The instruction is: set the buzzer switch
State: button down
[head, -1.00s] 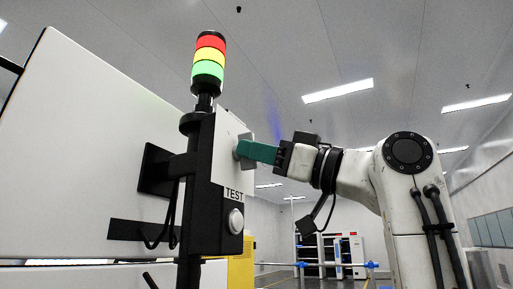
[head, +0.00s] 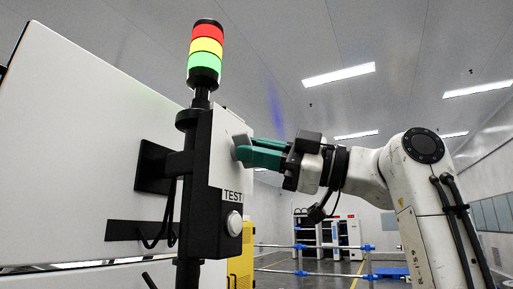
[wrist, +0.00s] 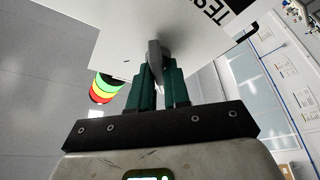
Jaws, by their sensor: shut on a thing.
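The buzzer switch is a grey knob (head: 239,140) on the white front face of a black box (head: 200,170) below the signal tower. In the wrist view the knob (wrist: 156,52) is a flat grey lever between two green fingers. My gripper (head: 247,150) reaches it from the right and is shut on it; it also shows in the wrist view (wrist: 158,72). The fingers partly hide the knob, and no position marks around it are readable.
The signal tower (head: 205,55) shows red, yellow and green. A round white button (head: 234,223) sits below the TEST label (head: 233,196). A large white panel (head: 75,150) stands on the left. Blue-jointed rails (head: 300,246) and shelves are far behind.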

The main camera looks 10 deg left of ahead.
dwell(0.3)
jog(key=c, duration=1.2)
grip_release()
jog(key=b+v, duration=0.3)
jog(key=v, duration=0.8)
